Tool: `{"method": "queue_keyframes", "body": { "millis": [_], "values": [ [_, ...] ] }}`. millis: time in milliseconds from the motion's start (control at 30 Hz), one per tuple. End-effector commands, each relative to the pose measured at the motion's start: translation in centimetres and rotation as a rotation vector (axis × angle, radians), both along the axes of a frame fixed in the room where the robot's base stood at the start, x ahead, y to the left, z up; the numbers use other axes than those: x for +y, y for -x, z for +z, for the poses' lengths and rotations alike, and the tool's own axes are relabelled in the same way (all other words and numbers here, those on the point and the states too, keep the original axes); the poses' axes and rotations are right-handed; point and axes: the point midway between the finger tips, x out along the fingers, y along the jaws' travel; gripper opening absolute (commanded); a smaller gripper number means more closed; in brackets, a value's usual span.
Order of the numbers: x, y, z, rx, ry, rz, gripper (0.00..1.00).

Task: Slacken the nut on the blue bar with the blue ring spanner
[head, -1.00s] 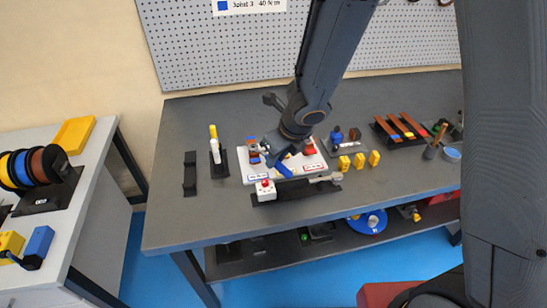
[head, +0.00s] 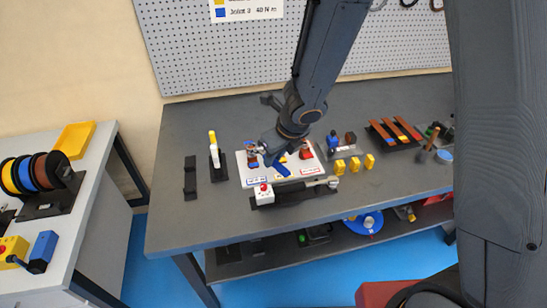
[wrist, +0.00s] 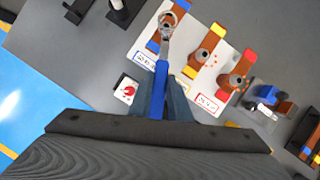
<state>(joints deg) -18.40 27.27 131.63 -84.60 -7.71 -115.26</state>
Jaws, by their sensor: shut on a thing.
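My gripper (wrist: 165,108) is shut on the blue handle of the ring spanner (wrist: 161,82). The spanner's steel shank runs away from the jaws to its ring end (wrist: 169,19). The ring overlaps the nut on the blue bar (wrist: 153,44), a copper bar with blue marks on a white board; I cannot tell whether it is seated or just above. In the head view the blue handle (head: 281,169) slants over the board beside the blue bar (head: 252,155), and my wrist hides part of the scene.
Yellow-marked (wrist: 208,50) and red-marked (wrist: 237,72) bars stand on the same board (head: 241,178). A white box with a red button (head: 263,192) is in front. A black stand with a white-and-yellow tool (head: 214,150) is left. Yellow blocks (head: 355,164) are right.

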Motion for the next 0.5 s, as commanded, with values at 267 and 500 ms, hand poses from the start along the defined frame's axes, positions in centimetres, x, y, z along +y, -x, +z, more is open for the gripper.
{"method": "queue_keyframes", "body": {
  "millis": [267,500],
  "values": [
    [0.0,0.0,1.2,0.000,0.000,-0.001,0.00],
    [0.0,0.0,2.1,0.000,0.000,-0.001,0.00]
  ]
}}
